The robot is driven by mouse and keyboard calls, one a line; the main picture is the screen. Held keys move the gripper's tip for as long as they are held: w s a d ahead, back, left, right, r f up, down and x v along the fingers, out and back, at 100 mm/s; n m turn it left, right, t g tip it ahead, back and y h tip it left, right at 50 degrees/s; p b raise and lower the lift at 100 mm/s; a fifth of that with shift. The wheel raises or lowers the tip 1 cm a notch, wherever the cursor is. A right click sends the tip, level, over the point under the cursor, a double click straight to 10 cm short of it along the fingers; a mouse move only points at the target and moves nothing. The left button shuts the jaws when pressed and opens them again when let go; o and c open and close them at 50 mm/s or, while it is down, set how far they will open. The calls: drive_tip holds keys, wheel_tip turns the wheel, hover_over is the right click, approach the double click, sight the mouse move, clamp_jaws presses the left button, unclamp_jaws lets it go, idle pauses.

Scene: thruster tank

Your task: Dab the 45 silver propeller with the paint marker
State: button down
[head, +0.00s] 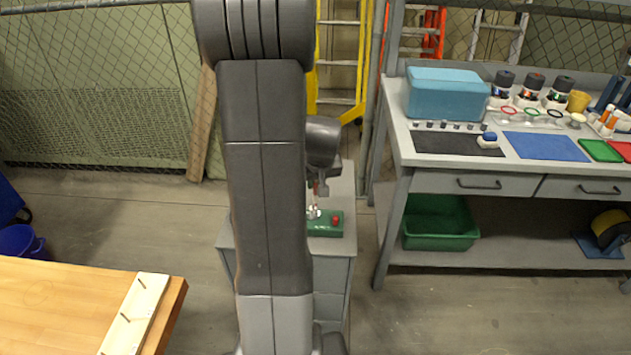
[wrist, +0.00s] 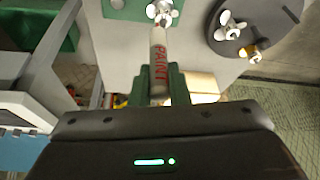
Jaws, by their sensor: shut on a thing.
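My gripper (wrist: 161,78) is shut on the white paint marker (wrist: 158,56), which has red "PAINT" lettering. The marker points away from the gripper, toward a silver propeller (wrist: 163,12) at the top of the wrist view. Its far end appears at or very near this propeller; I cannot tell whether they touch. In the head view the silver propeller (head: 313,212) is at the green block (head: 325,231) on a grey cabinet, below my gripper (head: 318,183). No size number is readable on it.
A dark round disc (wrist: 279,20) beside the marker bears another silver propeller (wrist: 230,25) and a brass-coloured one (wrist: 252,53). A red knob (head: 336,219) sits on the green block. A grey workbench (head: 397,140) stands right, a wooden table (head: 60,300) front left. My arm hides the middle.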

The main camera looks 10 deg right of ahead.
drive_tip(key=shift+s+f+b, duration=0.1)
drive_tip(key=shift+f+b, duration=0.3)
drive_tip(key=shift+b, duration=0.1)
idle(2.2)
drive_tip(key=shift+r, duration=0.1)
drive_tip(key=shift+r+p, duration=1.65)
drive_tip(key=shift+r, duration=0.8)
